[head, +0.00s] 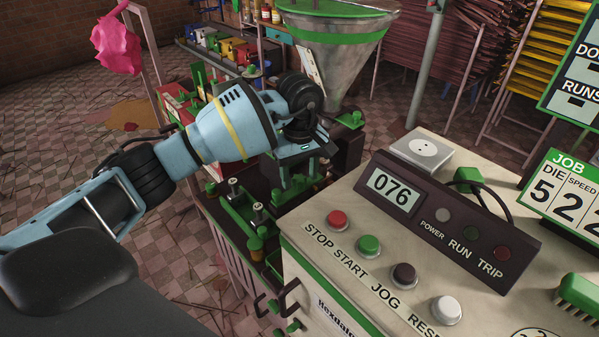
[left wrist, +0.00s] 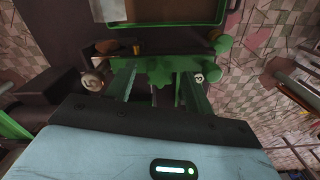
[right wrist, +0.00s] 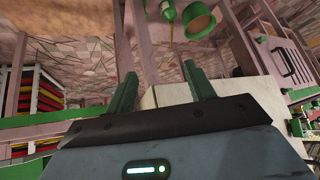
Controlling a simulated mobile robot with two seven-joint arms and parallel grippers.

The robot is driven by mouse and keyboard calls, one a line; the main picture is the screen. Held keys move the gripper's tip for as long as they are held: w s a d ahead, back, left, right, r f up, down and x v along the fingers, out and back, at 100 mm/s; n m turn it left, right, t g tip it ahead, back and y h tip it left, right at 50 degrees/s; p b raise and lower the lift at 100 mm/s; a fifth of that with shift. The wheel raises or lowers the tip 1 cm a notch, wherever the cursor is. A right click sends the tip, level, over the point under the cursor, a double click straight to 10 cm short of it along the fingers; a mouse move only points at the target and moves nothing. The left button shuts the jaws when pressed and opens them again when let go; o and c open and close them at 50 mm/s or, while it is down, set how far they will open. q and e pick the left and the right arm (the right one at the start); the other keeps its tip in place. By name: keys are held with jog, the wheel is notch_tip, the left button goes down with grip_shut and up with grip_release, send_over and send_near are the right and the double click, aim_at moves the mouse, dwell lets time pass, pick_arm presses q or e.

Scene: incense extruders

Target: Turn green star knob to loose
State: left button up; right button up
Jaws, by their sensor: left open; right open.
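A green star knob (left wrist: 158,72) shows in the left wrist view, on the green and dark body of the extruder. My left gripper (left wrist: 158,84) is open, with one green finger on each side of the knob in that view; I cannot tell whether the fingers touch it. In the head view my left gripper (head: 297,176) points down over the extruder and I cannot make out the star knob there. My right gripper (right wrist: 161,88) is open and empty in the right wrist view, away from the knob.
The control box with its display (head: 393,192) and several coloured buttons stands right of my left gripper. A metal hopper (head: 335,65) rises behind it. Green clamps with bolts (head: 240,200) lie just left and below. Round green knobs (left wrist: 222,44) sit beside the star knob.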

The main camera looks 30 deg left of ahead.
pick_arm(q)
jog(key=c, duration=1)
